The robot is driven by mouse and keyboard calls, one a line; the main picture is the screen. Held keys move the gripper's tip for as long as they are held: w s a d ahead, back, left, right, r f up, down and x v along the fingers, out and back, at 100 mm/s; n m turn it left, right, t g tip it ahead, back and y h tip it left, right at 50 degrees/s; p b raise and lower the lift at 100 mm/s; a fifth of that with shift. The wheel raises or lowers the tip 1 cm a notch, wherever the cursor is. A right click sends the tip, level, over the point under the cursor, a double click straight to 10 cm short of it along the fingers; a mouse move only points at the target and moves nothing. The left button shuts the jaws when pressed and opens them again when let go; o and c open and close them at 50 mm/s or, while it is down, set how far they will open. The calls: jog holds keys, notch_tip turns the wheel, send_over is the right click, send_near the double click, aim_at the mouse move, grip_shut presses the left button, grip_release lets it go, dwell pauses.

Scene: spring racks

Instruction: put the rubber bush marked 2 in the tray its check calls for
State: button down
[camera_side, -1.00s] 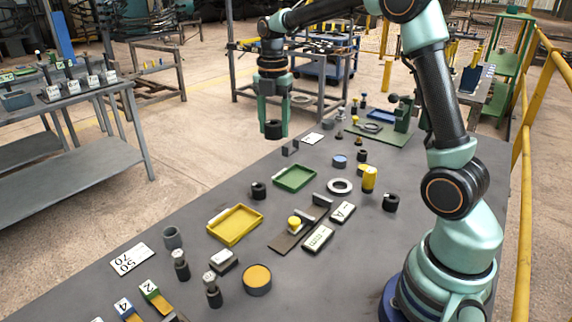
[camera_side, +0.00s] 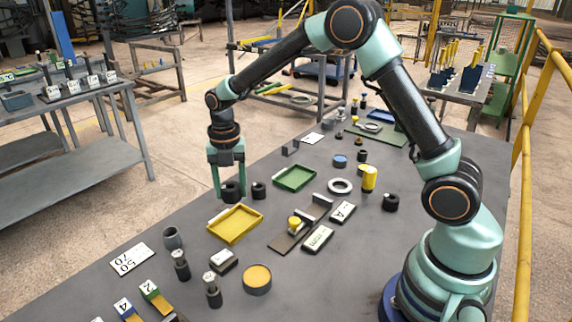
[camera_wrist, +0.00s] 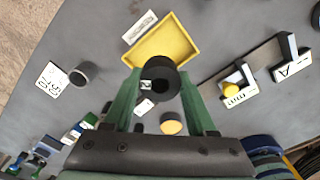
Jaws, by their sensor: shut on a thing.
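My gripper (camera_side: 228,184) is shut on a black rubber bush (camera_side: 232,191). In the wrist view the bush (camera_wrist: 160,80) is a thick ring with a small white mark that looks like a 2, between my green fingers (camera_wrist: 157,95). The bush is low over the table, behind the yellow tray (camera_side: 260,219); I cannot tell if it touches the table. In the wrist view the yellow tray (camera_wrist: 190,52) lies just beyond the bush and is empty. The green tray (camera_side: 310,171) stands farther back, also empty.
Another black bush (camera_side: 259,190) stands close to the right of my gripper. A gauge with a yellow button (camera_side: 294,222) lies right of the yellow tray, beside white-labelled blocks (camera_side: 318,238).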

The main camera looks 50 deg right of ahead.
aim_at(236, 225)
notch_tip(236, 225, down, 9)
jog(key=shift+r, duration=0.2)
jog(key=shift+f, duration=0.15)
dwell(0.3)
jog(key=c, duration=0.5)
grip_release()
